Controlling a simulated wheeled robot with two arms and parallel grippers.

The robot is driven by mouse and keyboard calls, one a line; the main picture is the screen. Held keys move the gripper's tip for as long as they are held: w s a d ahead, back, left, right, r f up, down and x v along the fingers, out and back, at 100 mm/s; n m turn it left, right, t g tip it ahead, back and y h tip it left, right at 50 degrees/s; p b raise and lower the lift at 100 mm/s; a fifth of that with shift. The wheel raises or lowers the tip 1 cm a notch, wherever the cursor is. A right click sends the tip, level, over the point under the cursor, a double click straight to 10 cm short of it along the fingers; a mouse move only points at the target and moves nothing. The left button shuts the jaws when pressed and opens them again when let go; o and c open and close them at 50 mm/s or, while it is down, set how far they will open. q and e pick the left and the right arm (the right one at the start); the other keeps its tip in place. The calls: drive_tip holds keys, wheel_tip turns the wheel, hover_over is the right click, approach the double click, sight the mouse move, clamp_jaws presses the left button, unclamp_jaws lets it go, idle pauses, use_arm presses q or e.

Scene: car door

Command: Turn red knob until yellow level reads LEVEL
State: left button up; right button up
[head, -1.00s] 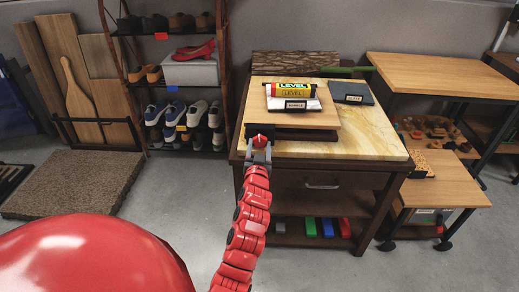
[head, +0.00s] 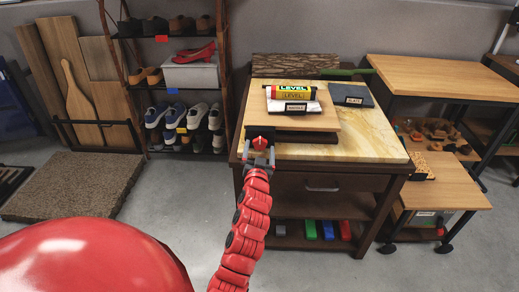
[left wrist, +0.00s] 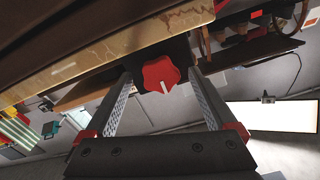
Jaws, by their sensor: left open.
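The red knob (head: 261,142) is on the front of a black block under the raised wooden board (head: 310,119). In the left wrist view the knob (left wrist: 161,75) has a lobed rim and a white pointer line. My left gripper (head: 259,154) is open just in front of the knob; its fingers (left wrist: 161,77) are spread on both sides with gaps, and the knob shows between their tips. The yellow level (head: 290,96) lies on a pale pad on the board, with LEVEL lettering and a green strip on top. Its exact tilt is too small to tell. My right gripper is not in view.
The board stands on a marble-topped cabinet (head: 376,141). A dark slate block (head: 353,95) sits to the right of the level. A wooden table (head: 440,75) is to the right and a shoe rack (head: 187,95) to the left. The floor between is clear.

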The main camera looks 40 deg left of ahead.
use_arm(q)
drive_tip(key=v, duration=1.7)
drive_tip(key=shift+a, duration=0.1)
